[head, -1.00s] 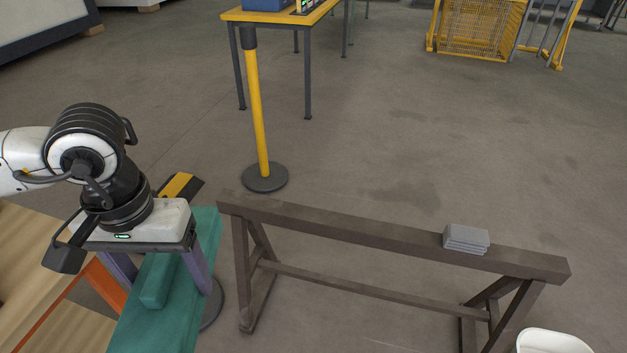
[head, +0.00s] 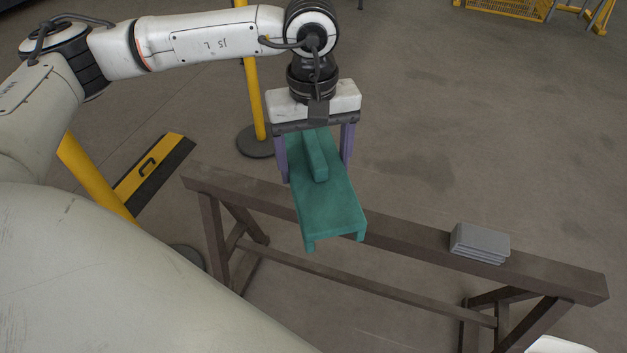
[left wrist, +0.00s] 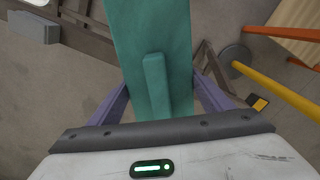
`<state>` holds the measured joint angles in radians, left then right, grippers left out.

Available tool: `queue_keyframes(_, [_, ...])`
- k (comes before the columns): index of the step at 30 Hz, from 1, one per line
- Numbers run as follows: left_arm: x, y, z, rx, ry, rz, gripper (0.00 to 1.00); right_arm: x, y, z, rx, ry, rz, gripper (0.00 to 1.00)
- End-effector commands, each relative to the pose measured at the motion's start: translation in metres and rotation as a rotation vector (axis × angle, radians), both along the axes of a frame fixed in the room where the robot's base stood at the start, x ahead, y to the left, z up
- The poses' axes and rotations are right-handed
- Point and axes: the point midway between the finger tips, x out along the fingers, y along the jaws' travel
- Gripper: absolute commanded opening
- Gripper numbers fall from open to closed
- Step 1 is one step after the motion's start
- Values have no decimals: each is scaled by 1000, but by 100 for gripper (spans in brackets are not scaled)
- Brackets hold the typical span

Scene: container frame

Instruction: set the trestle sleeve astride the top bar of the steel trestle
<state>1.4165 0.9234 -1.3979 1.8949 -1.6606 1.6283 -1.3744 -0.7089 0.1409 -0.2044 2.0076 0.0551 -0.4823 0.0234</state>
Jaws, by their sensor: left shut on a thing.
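The trestle sleeve is a long teal piece (head: 335,212) with a raised rib on top and short side flanges at its near end. The left wrist view shows the sleeve (left wrist: 140,40) hiding part of the bar (left wrist: 88,38). My right gripper is not in view.
A stack of grey plates (head: 480,243) sits on the right part of the top bar. A yellow post (head: 254,100) stands behind the trestle. A yellow and black board (head: 152,175) lies at the left. A white rounded thing shows at bottom right.

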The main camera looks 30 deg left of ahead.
Motion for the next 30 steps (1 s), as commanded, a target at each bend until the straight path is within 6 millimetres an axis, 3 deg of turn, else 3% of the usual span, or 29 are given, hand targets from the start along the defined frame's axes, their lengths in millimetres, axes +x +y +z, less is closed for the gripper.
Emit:
queue_keyframes(1, [11,9,-38,-5,4,157,51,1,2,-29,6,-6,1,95])
queue_keyframes(6, [38,37,-87,-11,13,622,51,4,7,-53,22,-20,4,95])
queue_keyframes(9, [47,50,-106,-10,20,816,51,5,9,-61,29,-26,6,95])
queue_keyframes(15, [53,63,-118,-8,25,994,51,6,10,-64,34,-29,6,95])
queue_keyframes(30, [53,63,-120,-8,26,1001,51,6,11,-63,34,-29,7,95])
